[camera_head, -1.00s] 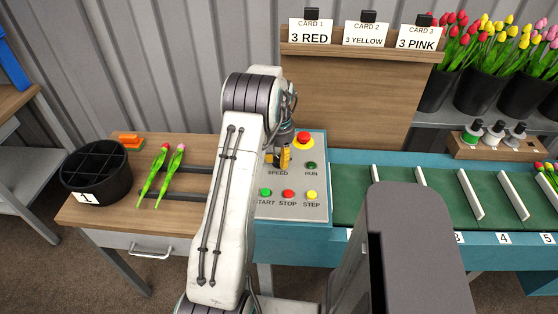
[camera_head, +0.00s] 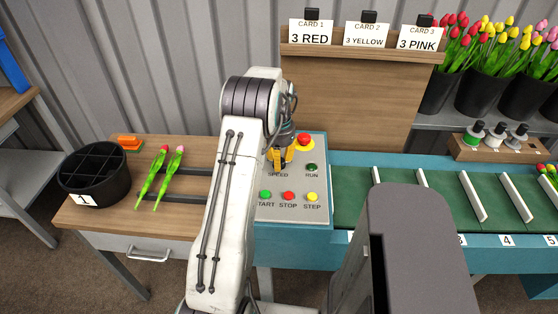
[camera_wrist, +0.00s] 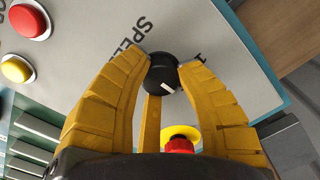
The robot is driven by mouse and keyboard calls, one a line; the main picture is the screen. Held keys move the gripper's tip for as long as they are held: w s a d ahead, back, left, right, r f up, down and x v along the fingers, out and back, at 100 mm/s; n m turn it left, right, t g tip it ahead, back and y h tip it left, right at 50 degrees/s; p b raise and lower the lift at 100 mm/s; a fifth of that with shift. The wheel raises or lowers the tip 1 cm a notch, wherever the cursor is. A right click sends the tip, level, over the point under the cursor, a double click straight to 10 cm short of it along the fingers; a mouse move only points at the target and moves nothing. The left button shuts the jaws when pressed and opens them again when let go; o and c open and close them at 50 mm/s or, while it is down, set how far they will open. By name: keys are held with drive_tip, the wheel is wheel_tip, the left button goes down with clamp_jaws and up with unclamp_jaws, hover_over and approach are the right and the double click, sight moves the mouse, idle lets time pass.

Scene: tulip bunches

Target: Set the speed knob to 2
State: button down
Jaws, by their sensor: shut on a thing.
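The speed knob (camera_wrist: 163,74) is a round black dial with a white pointer mark, seen in the wrist view between my fingertips. My gripper (camera_wrist: 164,66) has yellow fingers, and they are shut on the knob from both sides. In the head view my gripper (camera_head: 279,160) reaches down onto the grey control panel (camera_head: 293,208) above the SPEED label, and the knob is hidden there. Part of the printing around the knob is covered by the fingers, so I cannot read which number the pointer faces.
A red emergency button (camera_head: 304,140) stands just behind the knob. The green start (camera_head: 265,194), red stop (camera_head: 288,195) and yellow step (camera_head: 312,196) buttons sit nearer the front. A dark green run lamp (camera_head: 311,167) is at the right. The green conveyor (camera_head: 395,205) lies further right.

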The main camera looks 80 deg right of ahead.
drive_tip(key=shift+f, duration=0.1)
idle(0.3)
drive_tip(key=c, duration=0.8)
unclamp_jaws()
wheel_tip(320, 180, up, 12)
drive_tip(key=shift+r, duration=0.1)
idle(0.8)
